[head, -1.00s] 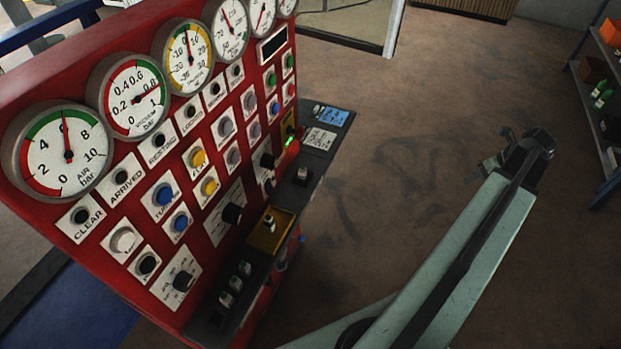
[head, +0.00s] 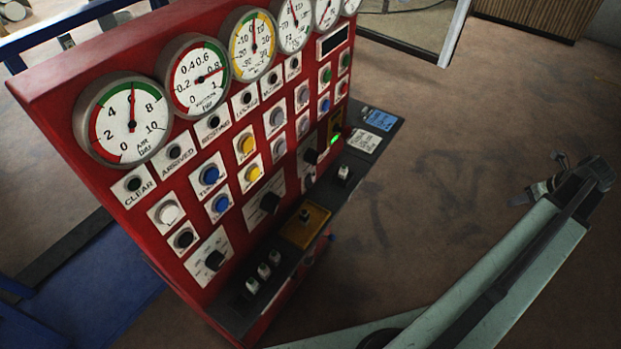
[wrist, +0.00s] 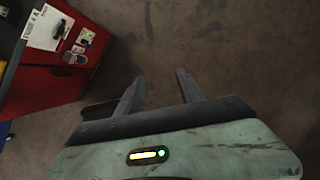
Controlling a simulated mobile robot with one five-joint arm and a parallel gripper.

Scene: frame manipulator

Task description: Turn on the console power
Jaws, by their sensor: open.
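The red console (head: 60,95) fills the left and middle of the head view, with gauges along its top and rows of labelled buttons and knobs below. I cannot read which control is the power. My gripper (head: 545,188) is at the right of the head view, over the floor and well apart from the console. In the wrist view its two fingers (wrist: 160,84) are spread, with only floor between them. The console (wrist: 45,82) shows at upper left there.
A dark ledge (head: 232,312) with several switches juts from the console's foot, including a yellow-plated one (head: 305,215). Brown floor (head: 430,130) lies clear between console and gripper. A blue rail (head: 70,28) stands behind at left. A ribbed box (head: 525,15) is at the back.

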